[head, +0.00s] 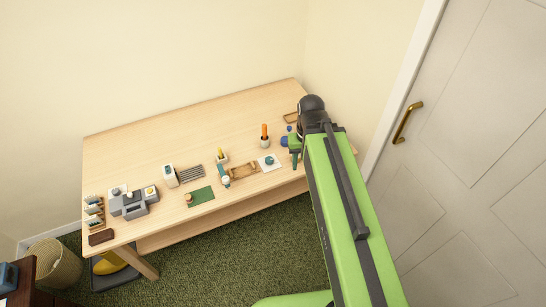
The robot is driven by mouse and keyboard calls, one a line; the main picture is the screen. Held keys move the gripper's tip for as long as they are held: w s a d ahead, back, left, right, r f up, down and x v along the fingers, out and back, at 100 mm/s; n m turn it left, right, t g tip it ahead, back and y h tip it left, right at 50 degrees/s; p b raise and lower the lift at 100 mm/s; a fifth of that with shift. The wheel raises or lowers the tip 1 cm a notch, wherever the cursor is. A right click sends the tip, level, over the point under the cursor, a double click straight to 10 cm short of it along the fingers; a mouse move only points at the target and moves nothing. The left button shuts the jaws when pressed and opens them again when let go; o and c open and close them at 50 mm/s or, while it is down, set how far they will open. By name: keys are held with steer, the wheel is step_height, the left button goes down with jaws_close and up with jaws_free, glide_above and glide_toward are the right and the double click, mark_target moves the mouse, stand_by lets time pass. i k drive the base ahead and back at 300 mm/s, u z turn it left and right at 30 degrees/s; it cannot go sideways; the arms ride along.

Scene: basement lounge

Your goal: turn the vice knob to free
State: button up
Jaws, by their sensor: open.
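The wooden workbench (130,155) stands against the wall with small items along its top. No vice knob can be told for certain at this size. A grey block-like device (133,203) with a small yellow-faced part sits at the bench's left end. A small blue part (285,141) shows beside my gripper; I cannot tell whether it belongs to a vice. My gripper (295,158) is open, pointing down over the right part of the bench, mostly hidden by my green arm. I cannot tell whether it touches anything.
A teal-and-wood piece (241,171), a white pad with a teal knob (268,162), a green mat (200,197) and an orange-handled tool in a cup (265,137) stand along the bench. A wicker basket (55,262) is on the floor at left. A white door (470,140) is at right.

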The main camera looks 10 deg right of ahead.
mark_target(268, 160)
steer(key=z, duration=0.75)
steer(key=k, duration=0.95)
steer(key=u, duration=0.7)
steer(key=i, duration=1)
steer(key=u, duration=0.05)
